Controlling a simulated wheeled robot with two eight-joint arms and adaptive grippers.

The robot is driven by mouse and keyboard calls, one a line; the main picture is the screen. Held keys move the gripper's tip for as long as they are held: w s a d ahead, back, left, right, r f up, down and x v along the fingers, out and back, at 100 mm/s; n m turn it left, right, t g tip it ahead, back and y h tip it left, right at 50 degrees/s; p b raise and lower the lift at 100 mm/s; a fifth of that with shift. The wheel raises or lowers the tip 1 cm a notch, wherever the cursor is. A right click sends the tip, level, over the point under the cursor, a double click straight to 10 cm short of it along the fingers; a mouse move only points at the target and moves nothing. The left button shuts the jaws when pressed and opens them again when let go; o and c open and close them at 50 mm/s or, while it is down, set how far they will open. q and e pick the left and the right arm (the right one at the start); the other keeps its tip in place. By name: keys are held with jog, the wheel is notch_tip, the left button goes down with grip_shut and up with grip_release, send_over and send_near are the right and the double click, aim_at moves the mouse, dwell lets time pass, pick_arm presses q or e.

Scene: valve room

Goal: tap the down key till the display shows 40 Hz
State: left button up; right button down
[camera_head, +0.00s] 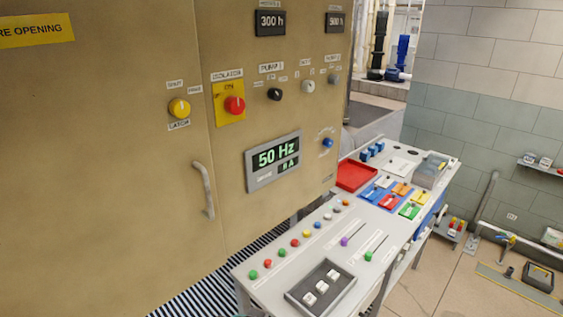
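The display (274,159) on the tan cabinet door reads 50 Hz in green, with a smaller 8 A below it. A dark key box (301,305) with three pale keys (321,287) sits at the near end of the grey console bench. The marks on the keys are too small to read, so I cannot tell which one is the down key. Neither of my grippers is in view.
The cabinet (120,180) carries a red isolator knob (235,105) and a protruding door handle (204,190). The console (262,287) holds a row of coloured buttons, two sliders and a red tray (357,176). Floor at right is partly clear.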

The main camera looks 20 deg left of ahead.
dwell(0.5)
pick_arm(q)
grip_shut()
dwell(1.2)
